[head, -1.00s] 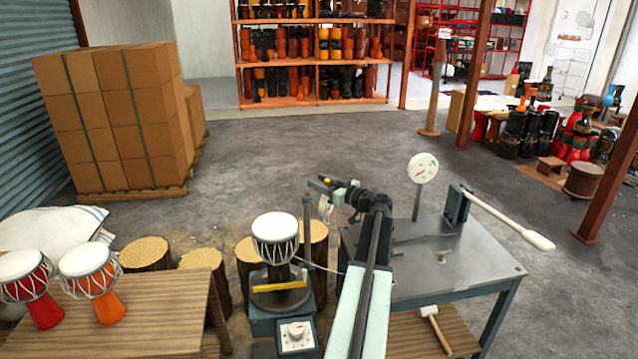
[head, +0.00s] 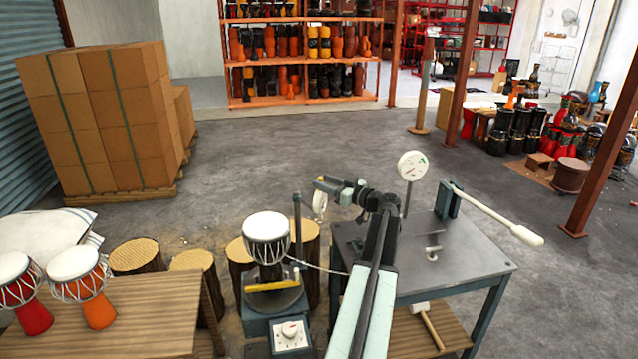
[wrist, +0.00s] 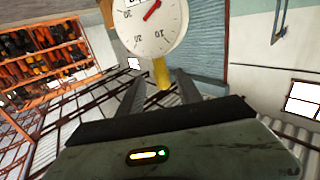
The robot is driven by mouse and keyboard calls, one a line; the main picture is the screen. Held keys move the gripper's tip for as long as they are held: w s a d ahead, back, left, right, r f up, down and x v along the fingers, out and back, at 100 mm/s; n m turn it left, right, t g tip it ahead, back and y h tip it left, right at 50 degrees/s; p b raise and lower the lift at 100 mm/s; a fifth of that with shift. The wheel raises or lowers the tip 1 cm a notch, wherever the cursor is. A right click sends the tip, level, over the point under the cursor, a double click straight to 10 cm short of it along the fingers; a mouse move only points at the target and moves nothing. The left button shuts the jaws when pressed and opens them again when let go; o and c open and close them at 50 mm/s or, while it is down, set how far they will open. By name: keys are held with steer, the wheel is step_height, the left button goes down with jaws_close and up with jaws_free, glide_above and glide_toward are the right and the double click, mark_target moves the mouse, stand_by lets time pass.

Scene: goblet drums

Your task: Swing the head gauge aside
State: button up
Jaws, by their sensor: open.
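The head gauge (head: 320,206) is a white dial, seen nearly edge-on beside the dark post (head: 297,225) at the drum stand. In the wrist view its round face (wrist: 150,20) has dark numbers and a red needle. A yellow tab (wrist: 162,73) sticks out from the dial's rim. My gripper (head: 326,184) is open at the tab. In the wrist view its two jaws (wrist: 160,95) stand either side of the tab, with gaps showing. I cannot tell whether either jaw touches it. The white drum (head: 267,228) sits on the stand, left of the post.
A metal table (head: 470,262) on the right carries another dial (head: 412,165) on a post and a lever with a pale handle (head: 526,236). A wooden bench (head: 150,315) with two drums is at left. Log stumps (head: 192,262) stand behind the stand. The floor beyond is open.

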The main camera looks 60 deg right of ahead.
steer(key=s, duration=0.1)
steer(key=s+d, duration=0.1)
steer(key=s, duration=0.1)
steer(key=shift+s, duration=0.25)
steer(key=shift+s, duration=0.1)
steer(key=s+a, duration=0.1)
steer(key=s, duration=0.6)
steer(key=shift+s, duration=0.3)
steer(key=shift+a, duration=0.1)
